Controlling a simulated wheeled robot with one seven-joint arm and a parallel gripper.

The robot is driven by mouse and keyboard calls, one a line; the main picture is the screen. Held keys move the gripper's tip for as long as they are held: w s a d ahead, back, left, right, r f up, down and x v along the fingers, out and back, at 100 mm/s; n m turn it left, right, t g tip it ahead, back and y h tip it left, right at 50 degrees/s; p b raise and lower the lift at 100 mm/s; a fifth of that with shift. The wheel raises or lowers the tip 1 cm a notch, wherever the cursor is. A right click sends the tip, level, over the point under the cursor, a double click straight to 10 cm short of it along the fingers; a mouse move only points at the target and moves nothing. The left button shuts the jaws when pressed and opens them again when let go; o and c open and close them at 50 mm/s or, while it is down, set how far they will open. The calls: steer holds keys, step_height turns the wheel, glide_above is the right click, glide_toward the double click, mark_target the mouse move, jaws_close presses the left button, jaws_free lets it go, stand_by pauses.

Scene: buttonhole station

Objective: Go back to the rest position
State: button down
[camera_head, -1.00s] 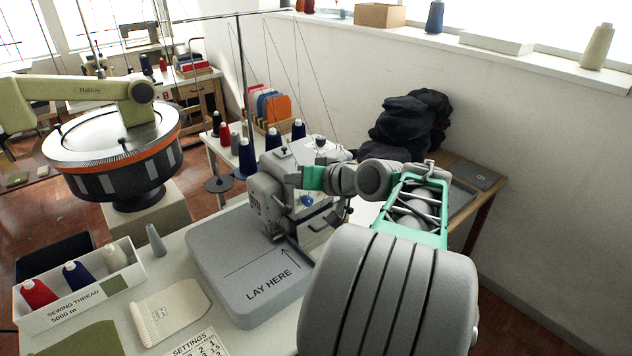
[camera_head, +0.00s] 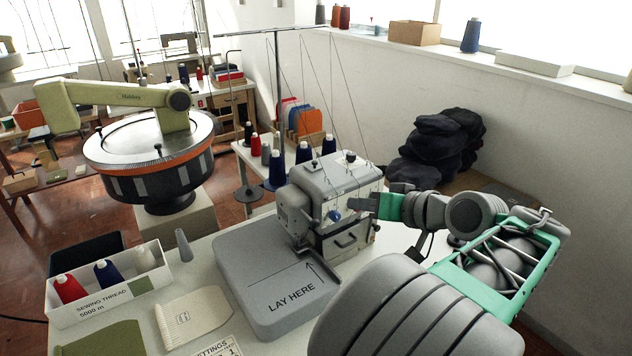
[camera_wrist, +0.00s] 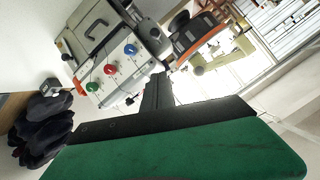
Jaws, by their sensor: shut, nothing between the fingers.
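My gripper (camera_head: 356,204) is shut and empty. In the head view it is at the right side of the grey buttonhole machine (camera_head: 312,190), overlapping its front right in the picture; whether it touches cannot be told. My arm reaches in from the lower right, bent. In the wrist view my gripper's dark fingers (camera_wrist: 158,88) are together with nothing between them. The machine's white face with red, blue and green knobs (camera_wrist: 105,60) shows beyond them, upper left. The grey "LAY HERE" plate (camera_head: 250,300) is bare.
A beige-armed round machine (camera_head: 150,155) stands at left. The thread box (camera_head: 110,300), cream knit piece (camera_head: 195,315) and green piece (camera_head: 100,340) lie on the table. A dark cloth pile (camera_head: 440,140) is behind my arm by the wall. Thread cones (camera_head: 277,170) stand behind the buttonhole machine.

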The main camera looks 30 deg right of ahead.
steer(key=w+a+f+n+g+p, duration=0.1)
steer(key=w+a+f+g, duration=0.25)
steer(key=a, duration=0.35)
steer(key=w+a+f+n+g+p, duration=0.15)
steer(key=a+f, duration=0.25)
steer(key=a, duration=0.4)
steer(key=s+a+f+n+g+h, duration=0.1)
steer(key=s+a+f+g, duration=0.3)
steer(key=s+a, duration=0.5)
steer(key=shift+a+f+n+g+h, duration=0.35)
steer(key=shift+a+f+n, duration=0.25)
steer(key=shift+a, duration=0.3)
